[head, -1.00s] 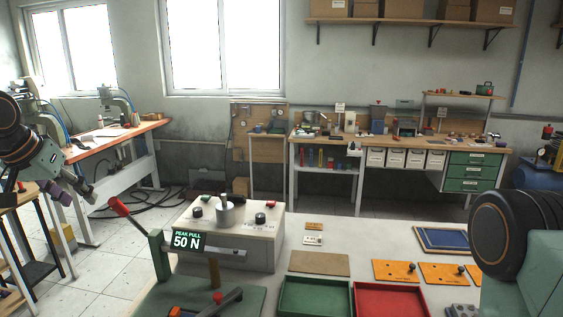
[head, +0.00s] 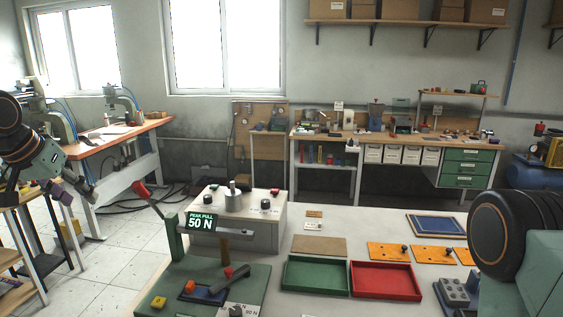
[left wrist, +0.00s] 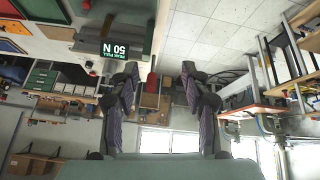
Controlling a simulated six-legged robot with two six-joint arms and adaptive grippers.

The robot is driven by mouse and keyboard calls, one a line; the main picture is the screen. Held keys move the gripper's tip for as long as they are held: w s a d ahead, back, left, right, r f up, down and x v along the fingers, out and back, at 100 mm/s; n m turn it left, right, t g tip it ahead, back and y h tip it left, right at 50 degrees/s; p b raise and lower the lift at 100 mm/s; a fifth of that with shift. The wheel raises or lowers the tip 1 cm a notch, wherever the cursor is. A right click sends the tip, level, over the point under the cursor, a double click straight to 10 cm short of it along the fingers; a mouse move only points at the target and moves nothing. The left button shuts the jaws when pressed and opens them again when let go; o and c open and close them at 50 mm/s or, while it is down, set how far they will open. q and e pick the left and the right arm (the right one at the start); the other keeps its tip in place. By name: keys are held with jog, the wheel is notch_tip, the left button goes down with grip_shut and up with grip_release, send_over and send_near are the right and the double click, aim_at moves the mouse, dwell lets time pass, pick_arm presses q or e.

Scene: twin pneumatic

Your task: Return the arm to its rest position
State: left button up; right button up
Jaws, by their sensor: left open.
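My left gripper (head: 82,188) is at the left edge of the head view, at the end of my folded dark and grey-green arm. It is off to the left of the work table and apart from it. In the left wrist view its two purple-padded fingers (left wrist: 160,78) stand wide apart with nothing between them. That view is upside down. My right arm shows only as a large dark joint and a green link at the right edge of the head view; its gripper is not in view.
The near table (head: 400,225) holds a "50 N" pull tester (head: 201,222) with a red-tipped lever, a grey control box (head: 270,233), a green tray (head: 316,293) and a red tray (head: 384,296). A wooden-topped bench (head: 118,137) stands at left. Tiled floor (head: 110,270) lies between.

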pick_arm(q)
jog(key=w+d+r+t+h, duration=0.1)
jog(key=w+d+t, duration=0.2)
jog(key=w+d, duration=0.15)
jog(key=d+f+b, duration=0.3)
jog(key=d+f, duration=0.4)
jog(key=s+d+f+b, duration=0.2)
jog(key=d+f, duration=0.1)
jog(key=f, duration=0.4)
jog(key=s+d+f+b, duration=0.2)
jog(key=d+f, duration=0.1)
jog(key=f, duration=0.5)
jog(key=s+d+f+g+b, duration=0.25)
jog(key=s+f, duration=0.45)
jog(key=f, duration=0.4)
jog(key=s+d+f+g+b, duration=0.15)
jog(key=s+f+b, duration=0.25)
jog(key=s+f, duration=0.55)
jog(key=s+d+f+m+g+y+b, duration=0.1)
jog(key=s+f+g+b, duration=0.4)
jog(key=s+f, duration=1.4)
jog(key=s+d+b, duration=0.1)
jog(key=s+b, duration=0.1)
jog(key=s, duration=0.1)
jog(key=shift+f+b, duration=0.4)
pick_arm(e)
notch_tip(320, 180, down, 21)
jog(key=shift+s+f, duration=0.2)
jog(key=shift+s, duration=0.1)
